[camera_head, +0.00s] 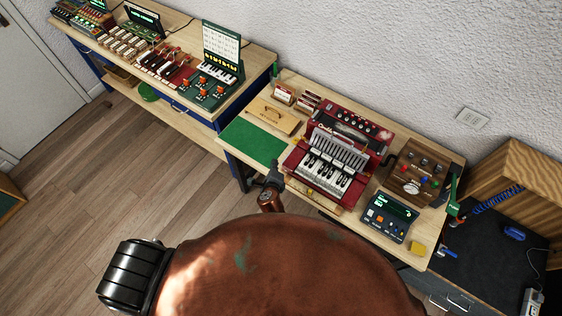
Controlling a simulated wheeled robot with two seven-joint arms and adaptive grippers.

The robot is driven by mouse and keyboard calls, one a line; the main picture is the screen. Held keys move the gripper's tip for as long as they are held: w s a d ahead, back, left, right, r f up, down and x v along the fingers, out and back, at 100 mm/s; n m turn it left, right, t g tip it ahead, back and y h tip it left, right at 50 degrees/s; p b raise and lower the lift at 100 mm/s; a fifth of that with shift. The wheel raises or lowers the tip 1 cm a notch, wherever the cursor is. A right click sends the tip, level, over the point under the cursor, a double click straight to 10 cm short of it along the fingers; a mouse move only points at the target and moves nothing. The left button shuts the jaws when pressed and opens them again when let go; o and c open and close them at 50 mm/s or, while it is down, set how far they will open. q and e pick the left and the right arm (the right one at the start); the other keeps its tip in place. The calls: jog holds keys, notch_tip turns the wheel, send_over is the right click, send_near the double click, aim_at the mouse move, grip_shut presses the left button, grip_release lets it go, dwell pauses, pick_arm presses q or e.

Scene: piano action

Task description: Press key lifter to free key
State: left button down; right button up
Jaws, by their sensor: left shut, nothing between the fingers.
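A red piano action (292,158) with a short row of white and black keys (325,176) stands on the wooden bench. A row of pale upright parts (338,150) sits behind the keys. I cannot pick out the key lifter at this size. My left gripper (273,172) is shut and empty. It is at the bench's front edge, just left of the red case, and appears apart from the keys. My right gripper is not in view.
A green mat (252,140) and a wooden lid (272,117) lie left of the piano action. A dark device with a screen (389,217), a wooden control box (414,178) and a yellow block (417,248) are on its right. Another bench (180,28) holds more devices.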

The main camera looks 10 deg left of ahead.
pick_arm(q)
jog(key=r, duration=0.3)
jog(key=shift+w+d, duration=0.15)
jog(key=shift+w, duration=0.25)
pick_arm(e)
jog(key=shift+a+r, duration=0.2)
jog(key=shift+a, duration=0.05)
pick_arm(q)
jog(key=shift+f, duration=0.1)
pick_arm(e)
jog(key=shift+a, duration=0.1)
